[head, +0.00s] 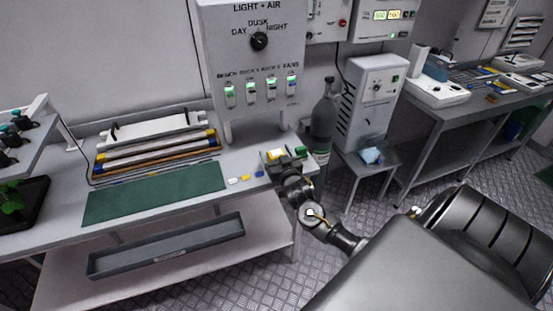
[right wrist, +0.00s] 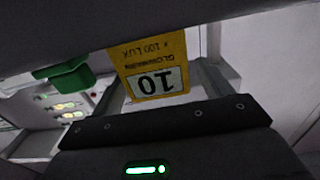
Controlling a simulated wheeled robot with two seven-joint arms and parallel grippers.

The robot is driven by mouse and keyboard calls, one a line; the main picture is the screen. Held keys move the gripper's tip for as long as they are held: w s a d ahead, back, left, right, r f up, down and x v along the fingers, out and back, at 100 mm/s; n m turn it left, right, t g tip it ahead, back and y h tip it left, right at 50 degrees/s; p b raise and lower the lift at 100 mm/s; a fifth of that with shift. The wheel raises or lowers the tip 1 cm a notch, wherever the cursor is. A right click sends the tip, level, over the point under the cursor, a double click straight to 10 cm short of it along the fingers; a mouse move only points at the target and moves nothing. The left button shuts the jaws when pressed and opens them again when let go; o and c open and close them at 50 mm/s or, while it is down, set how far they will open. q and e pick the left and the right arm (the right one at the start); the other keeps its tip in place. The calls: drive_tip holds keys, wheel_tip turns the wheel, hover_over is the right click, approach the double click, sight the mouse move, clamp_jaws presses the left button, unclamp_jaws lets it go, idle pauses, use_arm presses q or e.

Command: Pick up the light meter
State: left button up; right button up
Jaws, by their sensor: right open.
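The light meter (right wrist: 155,68) is a yellow box with a pale display reading 10 and the print "x 100 LUX", upside down in the right wrist view. My right gripper is open, right at the meter. In the right wrist view the meter appears between the dark finger (right wrist: 165,122) below and a dark part above. I cannot tell whether either finger touches it. My left gripper is not in view.
A green block (right wrist: 66,77) is beside the meter. The bench holds a green mat (head: 155,193), small coloured tags (head: 245,178) and stacked bars (head: 155,150). A control panel (head: 255,60) stands behind, and a grey gas cylinder (head: 323,120) stands right of the bench end.

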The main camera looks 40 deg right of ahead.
drive_tip(key=c, duration=1.1)
drive_tip(key=shift+c, duration=0.2)
